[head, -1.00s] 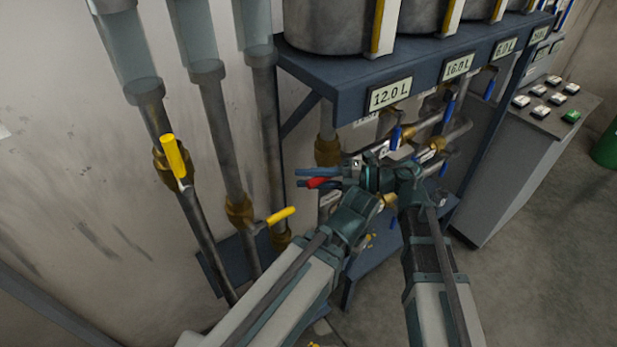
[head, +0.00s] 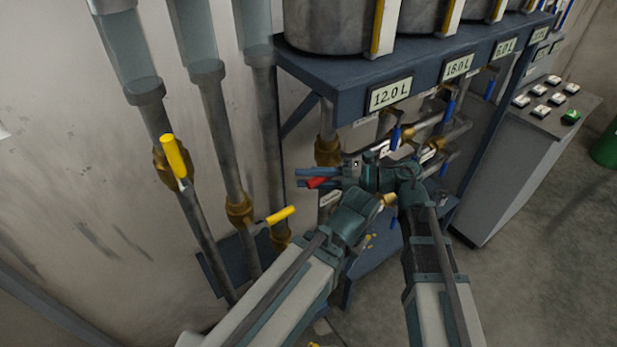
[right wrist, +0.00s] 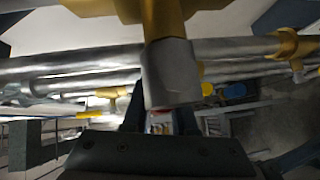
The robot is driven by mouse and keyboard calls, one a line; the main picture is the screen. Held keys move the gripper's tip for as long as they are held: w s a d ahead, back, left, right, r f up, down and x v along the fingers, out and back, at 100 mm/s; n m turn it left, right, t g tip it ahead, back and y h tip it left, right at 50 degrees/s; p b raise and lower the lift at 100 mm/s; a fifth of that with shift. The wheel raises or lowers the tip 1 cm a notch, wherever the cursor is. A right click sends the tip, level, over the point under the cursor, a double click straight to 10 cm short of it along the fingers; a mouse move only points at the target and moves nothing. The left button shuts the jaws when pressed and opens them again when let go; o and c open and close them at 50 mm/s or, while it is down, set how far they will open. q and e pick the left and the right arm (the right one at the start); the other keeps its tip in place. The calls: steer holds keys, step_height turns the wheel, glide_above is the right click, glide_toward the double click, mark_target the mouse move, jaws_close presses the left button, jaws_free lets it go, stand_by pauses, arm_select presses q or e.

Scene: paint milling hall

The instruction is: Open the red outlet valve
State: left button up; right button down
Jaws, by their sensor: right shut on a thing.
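The red handle (head: 317,183) of the outlet valve shows in the head view below the tank shelf, left of the pipework. My right gripper (head: 312,178) reaches in from the right, points left, and is shut on the red handle. In the right wrist view, a small reddish patch (right wrist: 160,128) shows between the dark fingers, below a grey pipe stub. The valve body is hidden behind my wrists. My left wrist (head: 355,215) is just below the right gripper. The left jaws are hidden, so their state cannot be seen.
A blue shelf (head: 340,78) carries tanks above, with a 12.0 L display (head: 390,94). Blue valve handles (head: 396,137) and pipes crowd the right. Yellow handles (head: 174,157) sit on the left pipes.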

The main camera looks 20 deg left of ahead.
steer(key=shift+w+d+r+m+y+b, duration=0.15)
steer(key=shift+w+r+m+y+b, duration=0.05)
steer(key=shift+r+m+y+b, duration=0.6)
steer(key=shift+w+d+r+m+y+b, duration=0.2)
steer(key=shift+r+m+y+b, duration=0.4)
steer(key=shift+r+m+y, duration=0.4)
steer(key=shift+w+d+r+m+y+b, duration=0.1)
steer(key=shift+w+r+m+y+b, duration=0.1)
steer(key=shift+r+m+y+b, duration=0.65)
steer(key=c, duration=0.7)
jaws_free()
